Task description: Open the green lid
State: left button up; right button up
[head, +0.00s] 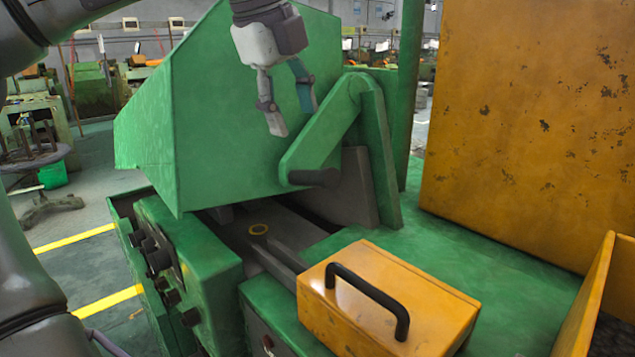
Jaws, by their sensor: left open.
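The green lid (225,110) stands tilted up over the machine, with its underside gap showing the dark inside below. A green arm with a dark cylindrical handle (314,178) is at its right side. My left gripper (292,118) is open and empty, pointing down in front of the lid's upper right part, above the handle. I cannot tell whether it touches the lid. My right gripper is not in view.
A yellow box with a black handle (400,300) sits on the green machine at the front. A large worn yellow panel (530,120) stands at the right, with a yellow tray (583,310) below it. Black knobs (158,262) stick out from the left front panel. Open floor lies at the left.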

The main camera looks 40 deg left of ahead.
aim_at(311, 171)
pick_arm(q)
jog(key=p+x, duration=0.2)
jog(key=x, duration=1.1)
jog(key=shift+r, duration=0.1)
jog(key=shift+c, duration=0.4)
grip_shut()
